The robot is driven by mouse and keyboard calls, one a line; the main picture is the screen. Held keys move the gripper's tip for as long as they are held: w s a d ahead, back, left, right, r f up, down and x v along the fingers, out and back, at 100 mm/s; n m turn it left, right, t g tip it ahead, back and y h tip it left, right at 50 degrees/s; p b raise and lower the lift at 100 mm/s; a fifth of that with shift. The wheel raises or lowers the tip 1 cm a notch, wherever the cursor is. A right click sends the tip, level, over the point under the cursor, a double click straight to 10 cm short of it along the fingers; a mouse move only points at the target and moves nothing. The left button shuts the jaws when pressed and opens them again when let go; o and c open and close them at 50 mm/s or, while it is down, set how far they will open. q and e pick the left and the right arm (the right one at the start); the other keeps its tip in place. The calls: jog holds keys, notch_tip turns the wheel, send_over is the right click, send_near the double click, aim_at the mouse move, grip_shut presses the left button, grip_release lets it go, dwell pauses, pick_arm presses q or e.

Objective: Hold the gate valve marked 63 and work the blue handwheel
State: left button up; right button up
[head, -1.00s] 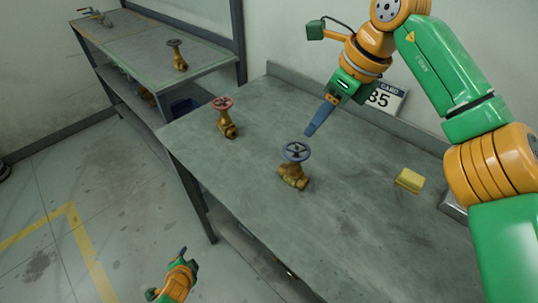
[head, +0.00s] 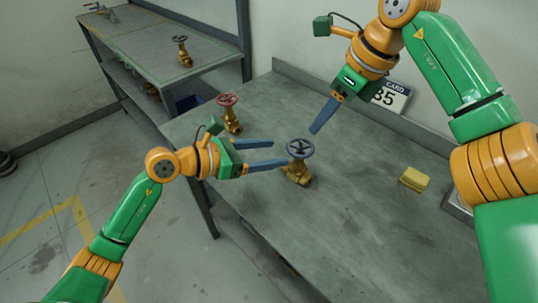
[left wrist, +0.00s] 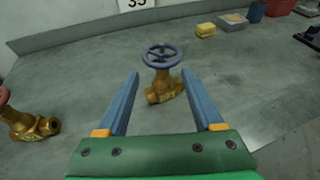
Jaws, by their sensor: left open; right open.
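A brass gate valve with a blue handwheel (head: 299,149) stands upright on the workbench in the head view. In the left wrist view the valve (left wrist: 164,88) is ahead, between the lines of my left fingers; its body marking is too small to read for certain. My left gripper (head: 270,154) is open and level, its fingertips pointing at the valve from the left, with nothing between them. It also shows in the left wrist view (left wrist: 167,98). My right gripper (head: 323,116) is above and behind the valve, pointing down, empty; its fingers overlap in the view.
A second brass valve with a red handwheel (head: 228,101) stands on the bench (head: 350,210) to the left, close behind my left gripper. A yellow sponge (head: 414,179) lies to the right. A card sign (head: 391,97) leans at the back wall. The bench front right is clear.

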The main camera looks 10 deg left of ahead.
aim_at(309, 154)
pick_arm(q)
jog(key=shift+g+y, duration=0.3)
jog(key=x, duration=1.2)
jog(key=shift+s+f, duration=0.2)
jog(key=shift+f, duration=0.1)
grip_shut()
dwell(0.4)
